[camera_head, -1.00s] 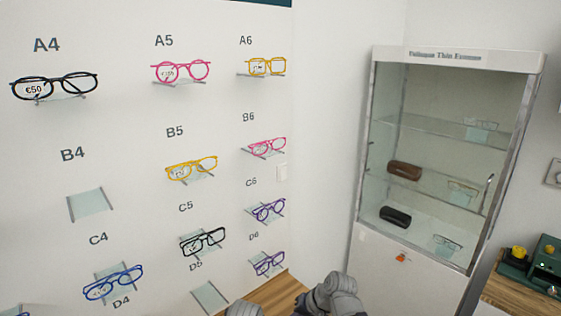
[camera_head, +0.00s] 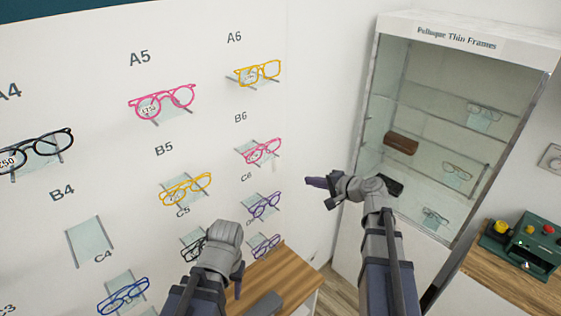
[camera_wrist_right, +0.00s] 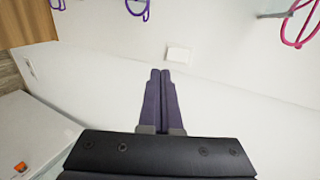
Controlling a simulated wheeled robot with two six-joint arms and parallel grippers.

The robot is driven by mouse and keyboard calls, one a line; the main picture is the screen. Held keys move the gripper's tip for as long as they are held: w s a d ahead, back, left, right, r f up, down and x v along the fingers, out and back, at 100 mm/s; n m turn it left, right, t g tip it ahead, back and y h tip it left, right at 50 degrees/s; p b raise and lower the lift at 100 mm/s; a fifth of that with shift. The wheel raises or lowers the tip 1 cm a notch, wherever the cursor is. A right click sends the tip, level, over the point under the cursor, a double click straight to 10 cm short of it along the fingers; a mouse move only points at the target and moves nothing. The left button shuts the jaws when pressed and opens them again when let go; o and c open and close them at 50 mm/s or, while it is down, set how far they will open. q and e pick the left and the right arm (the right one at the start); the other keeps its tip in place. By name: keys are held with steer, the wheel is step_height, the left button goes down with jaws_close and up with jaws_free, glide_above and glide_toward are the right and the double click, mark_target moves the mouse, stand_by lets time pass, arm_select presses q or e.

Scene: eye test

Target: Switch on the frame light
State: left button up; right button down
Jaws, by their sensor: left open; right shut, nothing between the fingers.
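A small white wall switch (camera_wrist_right: 179,54) shows on the white wall in the right wrist view, just beyond and slightly right of my right fingertips. Its on or off state is too small to tell. My right gripper (camera_head: 310,182) is shut and empty, its purple fingers pointing left toward the display wall; they also show in the right wrist view (camera_wrist_right: 160,72). A gap to the switch seems to remain, but touch cannot be judged. My left gripper (camera_head: 238,287) is open and low before the display wall, its fingers mostly hidden by its wrist.
Glasses on small shelves, such as the pink pair (camera_head: 261,151) and purple pair (camera_head: 264,205), line the wall near the switch. A glass cabinet (camera_head: 440,130) stands at right. A wall plate (camera_head: 551,158) and a green box (camera_head: 523,247) are far right. A wooden counter (camera_head: 270,270) lies below.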

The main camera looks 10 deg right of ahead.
steer(key=shift+w+d+r, duration=0.15)
steer(key=shift+r, duration=0.05)
steer(key=b, duration=0.4)
glide_toward(276, 170)
step_height(276, 170, down, 3)
steer(key=w, duration=0.2)
steer(key=shift+w+a, duration=1.35)
steer(key=shift+w, duration=0.1)
steer(key=shift+b, duration=0.35)
